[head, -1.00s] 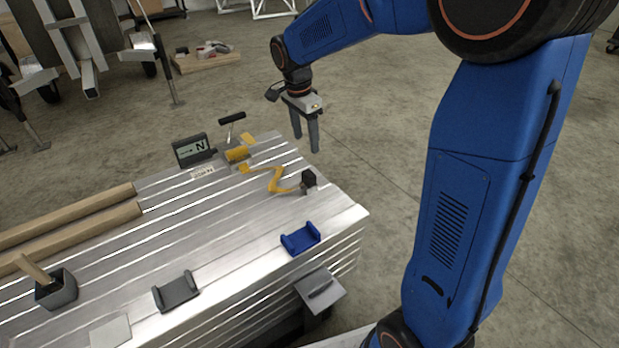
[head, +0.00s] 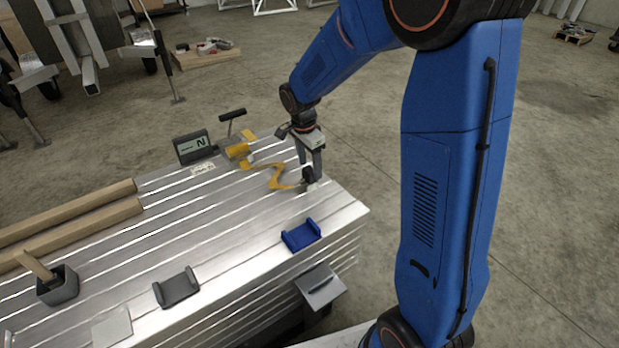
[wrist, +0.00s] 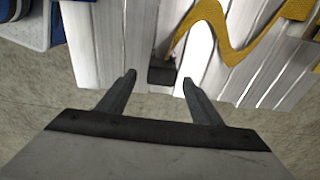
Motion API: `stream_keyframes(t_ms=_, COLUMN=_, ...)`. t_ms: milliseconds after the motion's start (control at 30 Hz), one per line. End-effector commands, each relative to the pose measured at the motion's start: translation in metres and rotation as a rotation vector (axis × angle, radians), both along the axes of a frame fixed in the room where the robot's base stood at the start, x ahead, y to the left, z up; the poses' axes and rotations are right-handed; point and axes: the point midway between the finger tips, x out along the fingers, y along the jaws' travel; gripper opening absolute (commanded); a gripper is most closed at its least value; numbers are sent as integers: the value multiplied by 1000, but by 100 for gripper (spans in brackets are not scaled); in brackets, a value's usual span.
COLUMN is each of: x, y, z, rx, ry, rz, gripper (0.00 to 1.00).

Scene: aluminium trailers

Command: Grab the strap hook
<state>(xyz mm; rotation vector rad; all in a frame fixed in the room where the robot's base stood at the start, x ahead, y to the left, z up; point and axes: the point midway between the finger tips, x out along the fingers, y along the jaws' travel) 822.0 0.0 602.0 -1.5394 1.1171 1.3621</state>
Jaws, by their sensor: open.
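The strap hook (head: 308,175) is a small black block at the end of a yellow strap (head: 272,178), near the right end of the ribbed aluminium bed (head: 225,225). In the wrist view the hook (wrist: 161,75) is dark and lies just beyond the fingertips, between their lines. The strap (wrist: 235,45) snakes away from it to the right. My gripper (head: 312,172) is open above the hook, fingers pointing down. In the wrist view my gripper (wrist: 159,78) shows its two fingers wide apart, with nothing between them. In the head view the fingers partly cover the hook.
A yellow ratchet winch (head: 236,148) and a display marked N (head: 192,147) stand at the bed's far edge. A blue cradle (head: 301,235), a grey cradle (head: 176,288) and a dark cup (head: 60,286) line the near side. Wooden beams (head: 90,218) lie at left.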

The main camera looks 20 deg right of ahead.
Motion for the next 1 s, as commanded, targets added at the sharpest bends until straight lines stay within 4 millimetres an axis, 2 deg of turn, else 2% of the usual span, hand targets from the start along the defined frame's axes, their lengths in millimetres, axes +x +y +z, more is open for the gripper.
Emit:
stream_keyframes(t_ms=200, x=1, y=2, z=-31, rx=-1, ry=5, rz=0, gripper=59)
stream_keyframes(t_ms=300, x=2, y=1, z=-41, rx=-1, ry=4, rz=0, gripper=59)
stream_keyframes(t_ms=633, x=2, y=0, z=-46, rx=0, ry=1, rz=0, gripper=59)
stream_keyframes(t_ms=667, x=2, y=0, z=-46, rx=0, ry=1, rz=0, gripper=55)
stream_keyframes(t_ms=833, x=2, y=0, z=-46, rx=0, ry=1, rz=1, gripper=14)
stream_keyframes(t_ms=867, x=2, y=0, z=-46, rx=0, ry=1, rz=0, gripper=11)
stream_keyframes(t_ms=1000, x=2, y=0, z=-46, rx=0, ry=1, rz=0, gripper=11)
